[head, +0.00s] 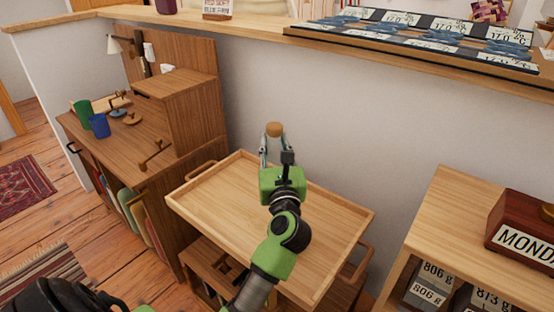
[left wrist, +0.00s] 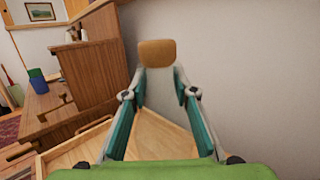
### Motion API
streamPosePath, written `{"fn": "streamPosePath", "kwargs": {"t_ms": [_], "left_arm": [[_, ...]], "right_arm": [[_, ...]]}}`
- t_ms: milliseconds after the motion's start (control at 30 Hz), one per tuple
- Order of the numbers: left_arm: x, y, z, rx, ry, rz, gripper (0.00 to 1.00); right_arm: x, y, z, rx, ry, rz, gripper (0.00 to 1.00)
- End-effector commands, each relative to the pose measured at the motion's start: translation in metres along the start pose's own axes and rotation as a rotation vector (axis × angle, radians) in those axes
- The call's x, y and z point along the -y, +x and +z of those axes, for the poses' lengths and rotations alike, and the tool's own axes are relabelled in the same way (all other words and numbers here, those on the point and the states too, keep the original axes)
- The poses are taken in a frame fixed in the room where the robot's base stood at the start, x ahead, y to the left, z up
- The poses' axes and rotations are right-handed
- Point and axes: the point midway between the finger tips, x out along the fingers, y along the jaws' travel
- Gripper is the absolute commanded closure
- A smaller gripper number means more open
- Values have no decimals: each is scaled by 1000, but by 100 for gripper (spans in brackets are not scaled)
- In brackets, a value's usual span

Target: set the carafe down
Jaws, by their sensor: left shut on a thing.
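My left gripper (head: 274,150) reaches out over the far side of a light wooden tray (head: 225,205) with raised rims and side handles. It is shut on the carafe, whose tan, cork-like top (head: 274,129) shows between the fingertips. In the left wrist view the carafe's tan top (left wrist: 157,53) stands upright between the two teal-lined fingers. Its pale, seemingly clear body is hard to tell from the wall behind. I cannot tell whether its base touches the tray. The visible part of the tray is bare. My right gripper is not in view.
A wooden desk (head: 140,150) with a green cup (head: 82,112) and a blue cup (head: 99,125) stands to the left. A grey wall (head: 340,140) and a ledge holding a number board (head: 420,38) rise behind. A light wooden table (head: 450,215) with a MONDAY block is on the right.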

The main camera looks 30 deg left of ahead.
Motion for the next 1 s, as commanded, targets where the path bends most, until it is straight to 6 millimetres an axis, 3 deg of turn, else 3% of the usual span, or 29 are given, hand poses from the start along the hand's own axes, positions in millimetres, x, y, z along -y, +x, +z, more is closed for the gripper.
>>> {"fn": "streamPosePath", "kwargs": {"t_ms": [367, 533, 667, 1000], "left_arm": [[7, 6, -10, 8, -1, -1, 100], [8, 5, -30, 6, 1, -1, 100], [7, 3, -42, 8, 1, 0, 100], [7, 2, -44, 7, -2, 0, 100]], "right_arm": [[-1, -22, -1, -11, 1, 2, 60], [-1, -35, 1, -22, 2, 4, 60], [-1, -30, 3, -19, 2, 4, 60], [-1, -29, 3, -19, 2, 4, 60]]}}
